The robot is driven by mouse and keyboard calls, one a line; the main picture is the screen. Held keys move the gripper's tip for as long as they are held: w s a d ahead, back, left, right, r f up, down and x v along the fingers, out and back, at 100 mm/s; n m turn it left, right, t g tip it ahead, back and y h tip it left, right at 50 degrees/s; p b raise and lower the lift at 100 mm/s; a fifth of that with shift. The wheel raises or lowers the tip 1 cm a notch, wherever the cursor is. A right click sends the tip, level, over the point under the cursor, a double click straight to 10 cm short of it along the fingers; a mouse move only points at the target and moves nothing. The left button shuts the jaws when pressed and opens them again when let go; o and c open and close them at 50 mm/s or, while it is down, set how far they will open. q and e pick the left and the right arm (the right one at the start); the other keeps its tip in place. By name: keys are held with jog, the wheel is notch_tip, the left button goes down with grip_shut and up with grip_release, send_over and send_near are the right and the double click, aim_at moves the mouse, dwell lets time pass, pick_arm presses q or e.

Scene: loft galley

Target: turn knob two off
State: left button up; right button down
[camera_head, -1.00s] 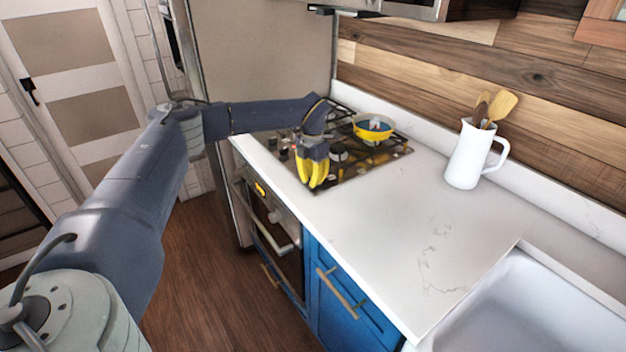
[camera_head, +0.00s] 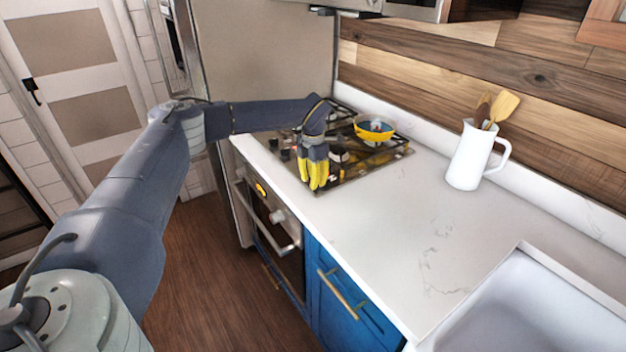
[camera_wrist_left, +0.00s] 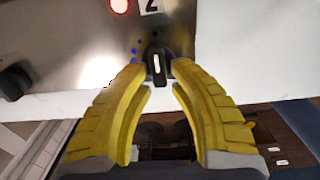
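Knob two (camera_wrist_left: 158,62) is a black knob with a white pointer line on the hob's front plate, below a "2" label (camera_wrist_left: 151,5). A red light (camera_wrist_left: 119,5) is lit beside the label. My left gripper (camera_wrist_left: 156,76) has its yellow fingers apart, with the tips on either side of the knob. I cannot tell whether they touch it. The pointer line looks about upright in the wrist view. In the head view, my left gripper (camera_head: 312,180) points down over the hob's front edge and hides the knob. My right gripper is not in view.
The gas hob (camera_head: 365,170) carries a yellow pan (camera_head: 374,134) at its back. Another black knob (camera_wrist_left: 14,80) lies left of knob two in the wrist view. A white jug (camera_head: 468,160) with wooden utensils stands on the counter, which is clear in front.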

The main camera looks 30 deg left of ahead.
pick_arm(q)
jog(key=o, duration=0.3)
jog(key=shift+r, duration=0.15)
notch_tip(320, 180, up, 12)
dwell(0.5)
jog(key=shift+d, duration=0.1)
dwell(0.3)
